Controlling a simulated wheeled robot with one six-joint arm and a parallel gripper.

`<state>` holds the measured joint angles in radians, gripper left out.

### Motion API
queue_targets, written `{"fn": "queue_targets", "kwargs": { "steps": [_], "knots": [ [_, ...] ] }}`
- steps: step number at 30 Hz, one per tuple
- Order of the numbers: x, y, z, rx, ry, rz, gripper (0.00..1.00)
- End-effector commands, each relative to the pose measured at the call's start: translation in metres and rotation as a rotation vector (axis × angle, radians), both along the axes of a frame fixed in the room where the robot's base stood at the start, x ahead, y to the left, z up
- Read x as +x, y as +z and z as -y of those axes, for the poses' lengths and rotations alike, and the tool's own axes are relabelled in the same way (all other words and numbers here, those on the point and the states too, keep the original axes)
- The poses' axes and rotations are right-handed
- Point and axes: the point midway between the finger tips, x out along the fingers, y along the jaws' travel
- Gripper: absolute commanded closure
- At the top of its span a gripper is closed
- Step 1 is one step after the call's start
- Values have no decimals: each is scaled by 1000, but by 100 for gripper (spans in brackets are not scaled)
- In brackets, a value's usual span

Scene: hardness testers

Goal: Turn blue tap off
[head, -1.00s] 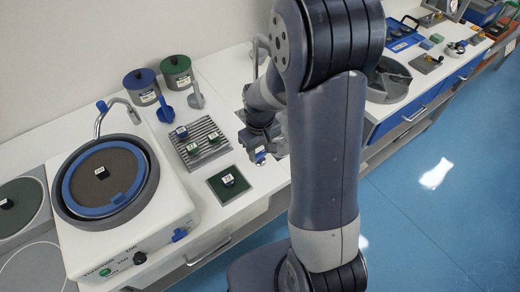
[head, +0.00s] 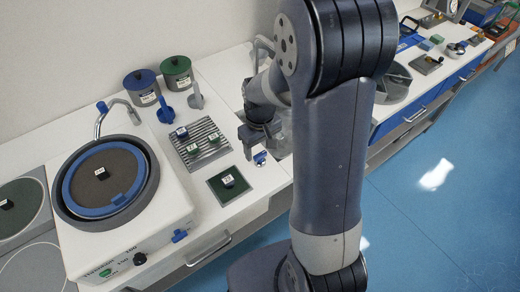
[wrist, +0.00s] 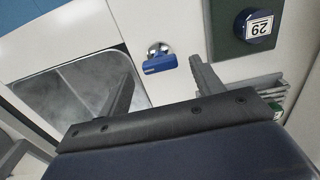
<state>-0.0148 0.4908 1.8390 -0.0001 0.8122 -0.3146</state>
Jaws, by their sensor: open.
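A small blue tap (head: 260,159) with a blue lever stands on the white worktop, left of a recessed sink. In the wrist view the blue tap (wrist: 159,65) shows a round chrome base and its lever lying roughly crosswise. My gripper (head: 252,140) is over the worktop just above and beside the tap in the head view. In the wrist view my gripper (wrist: 160,86) has its two dark fingers spread apart, with the tap beyond the gap between them. Nothing is held. I cannot tell the exact gap between the fingertips and the lever.
The sink basin (wrist: 78,85) lies left of the tap in the wrist view. A green square mat (head: 229,186) carries a labelled sample. A ribbed rack (head: 201,143) holds several samples. A grinding machine (head: 105,180) with another blue-topped tap (head: 102,106) stands at left.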

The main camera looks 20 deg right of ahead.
Motion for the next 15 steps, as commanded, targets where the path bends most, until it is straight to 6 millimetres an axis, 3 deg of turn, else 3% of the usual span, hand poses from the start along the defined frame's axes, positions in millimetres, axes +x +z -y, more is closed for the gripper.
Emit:
{"fn": "queue_targets", "kwargs": {
  "steps": [9,15],
  "knots": [
    [1,64,0,0,1,6,37],
    [1,86,0,0,1,4,37]
  ]
}}
